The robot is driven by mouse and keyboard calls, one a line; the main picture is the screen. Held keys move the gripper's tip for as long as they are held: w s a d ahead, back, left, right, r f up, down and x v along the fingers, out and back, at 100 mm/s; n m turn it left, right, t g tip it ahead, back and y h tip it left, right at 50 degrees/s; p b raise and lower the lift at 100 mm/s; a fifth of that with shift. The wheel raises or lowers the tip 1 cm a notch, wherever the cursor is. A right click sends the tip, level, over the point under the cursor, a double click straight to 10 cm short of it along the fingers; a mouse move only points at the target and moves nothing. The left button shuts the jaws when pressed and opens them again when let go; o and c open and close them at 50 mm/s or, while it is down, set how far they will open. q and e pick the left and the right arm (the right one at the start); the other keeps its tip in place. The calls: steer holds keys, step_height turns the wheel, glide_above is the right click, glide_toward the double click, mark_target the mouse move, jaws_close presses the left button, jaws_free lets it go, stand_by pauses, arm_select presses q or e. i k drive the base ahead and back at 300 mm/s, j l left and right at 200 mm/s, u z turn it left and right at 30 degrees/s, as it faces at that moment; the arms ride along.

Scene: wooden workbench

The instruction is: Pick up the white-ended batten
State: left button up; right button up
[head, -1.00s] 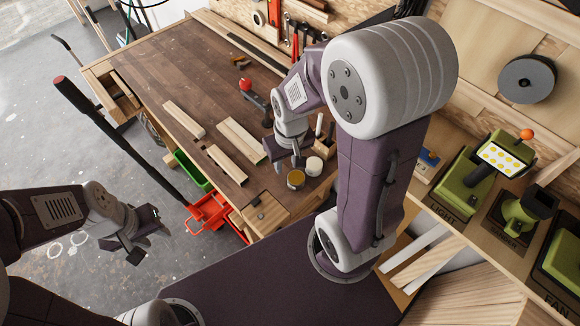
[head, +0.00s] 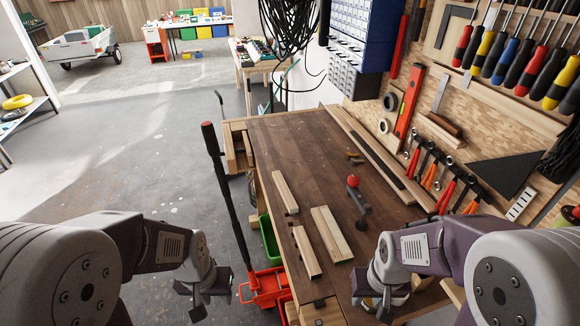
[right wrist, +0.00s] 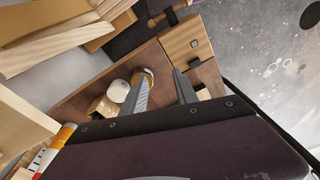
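Three pale wooden battens lie apart on the workbench in the head view: a back left one (head: 284,191), a front left one (head: 305,250) and a wider-looking right one (head: 326,232). The two left ones show dark near ends; the right one shows a little green at its near end. I cannot make out a white end on any of them. My right gripper (head: 384,308) is over the bench's near right part, right of the battens; its fingers are apart and empty in the right wrist view (right wrist: 160,92). My left gripper (head: 212,304) hangs off the bench's left side, seemingly open and empty.
A green bin (head: 269,238) and a red crate (head: 266,288) are at the bench's left side. In the right wrist view, a white round item (right wrist: 118,91) is near my fingers. The bench's far left surface is clear.

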mark_target(292, 207)
steer(key=i+j, duration=0.15)
steer(key=j, duration=0.2)
steer(key=i+j, duration=0.1)
steer(key=j, duration=0.2)
steer(key=i+j, duration=0.15)
steer(key=j, duration=0.2)
steer(key=i+j, duration=0.1)
steer(key=j, duration=0.25)
steer(key=i+j, duration=0.15)
steer(key=j, duration=0.15)
steer(key=i+j, duration=0.2)
steer(key=i, duration=0.2)
steer(key=i+j, duration=0.2)
steer(key=i, duration=0.15)
